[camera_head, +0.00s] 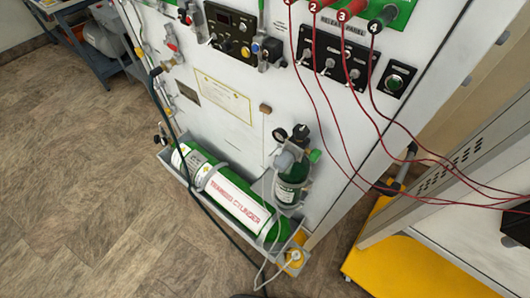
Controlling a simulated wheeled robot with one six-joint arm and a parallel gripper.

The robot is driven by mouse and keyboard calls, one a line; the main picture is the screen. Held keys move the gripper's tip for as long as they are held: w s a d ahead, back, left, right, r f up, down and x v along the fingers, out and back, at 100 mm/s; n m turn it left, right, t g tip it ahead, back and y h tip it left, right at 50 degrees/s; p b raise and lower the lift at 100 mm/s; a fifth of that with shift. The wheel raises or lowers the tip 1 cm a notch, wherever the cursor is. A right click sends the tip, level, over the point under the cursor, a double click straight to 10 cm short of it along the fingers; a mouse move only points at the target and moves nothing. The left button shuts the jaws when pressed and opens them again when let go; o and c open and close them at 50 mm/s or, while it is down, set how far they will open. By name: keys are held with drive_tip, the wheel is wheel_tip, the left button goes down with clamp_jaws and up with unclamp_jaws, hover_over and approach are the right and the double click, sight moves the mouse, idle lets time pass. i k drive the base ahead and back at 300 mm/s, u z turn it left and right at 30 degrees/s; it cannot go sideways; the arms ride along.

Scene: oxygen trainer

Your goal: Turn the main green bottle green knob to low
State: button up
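A large green bottle (240,199) with a white label reading "TRAINING CYLINDER" in red lies on its side in a tray at the foot of the white panel. A smaller dark green bottle (289,186) stands upright beside its right end. A regulator with a black top (301,133) and small gauges sits on the upright bottle. A green knob (315,156) sticks out on the right of this regulator. The knob's markings are too small to read, so its setting cannot be told. Which bottle is the main one cannot be told. My gripper does not show.
A dark hose (165,111) runs down past the tray (222,214). A yellow base (396,262) stands at right. The brown floor (80,180) at left is clear.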

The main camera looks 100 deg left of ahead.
sight(314, 157)
drive_tip(key=u, duration=2.9)
drive_tip(key=k, duration=0.5)
drive_tip(key=z, duration=0.5)
drive_tip(key=i, duration=0.6)
drive_tip(key=u, duration=1.15)
